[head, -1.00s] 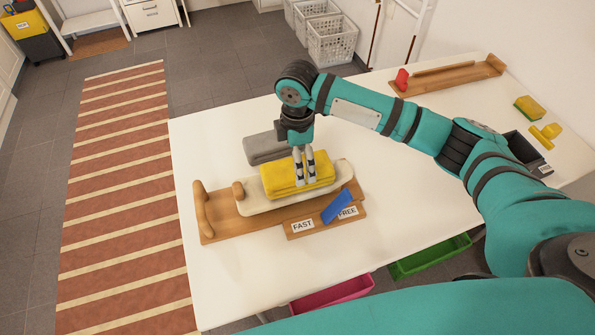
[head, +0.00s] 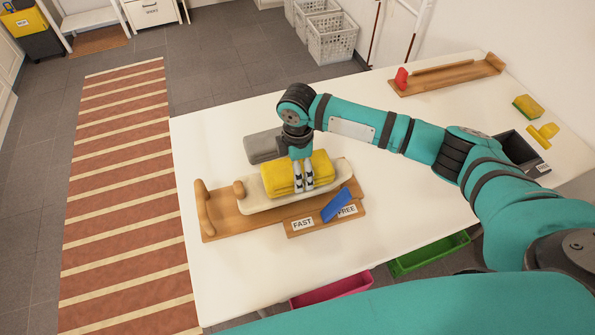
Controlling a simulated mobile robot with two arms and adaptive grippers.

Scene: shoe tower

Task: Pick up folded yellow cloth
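The folded yellow cloth (head: 277,181) lies in a stack of layers on a cream padded board (head: 262,204), which rests on a wooden base (head: 225,222). My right gripper (head: 304,188) comes down from above, its two fingers pointing down at the middle of the cloth and overlapping it in the head view. The fingers look a little apart and hide part of the cloth. I cannot tell whether they pinch it. The cloth still rests on the padded board. My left gripper is not in view.
A grey folded cloth (head: 262,147) lies just behind. A blue piece (head: 336,205) lies across the labelled wooden plate (head: 325,220) in front. A wooden rack (head: 445,78), yellow sponge (head: 529,107) and dark box (head: 522,150) are at the right. The table's left front is clear.

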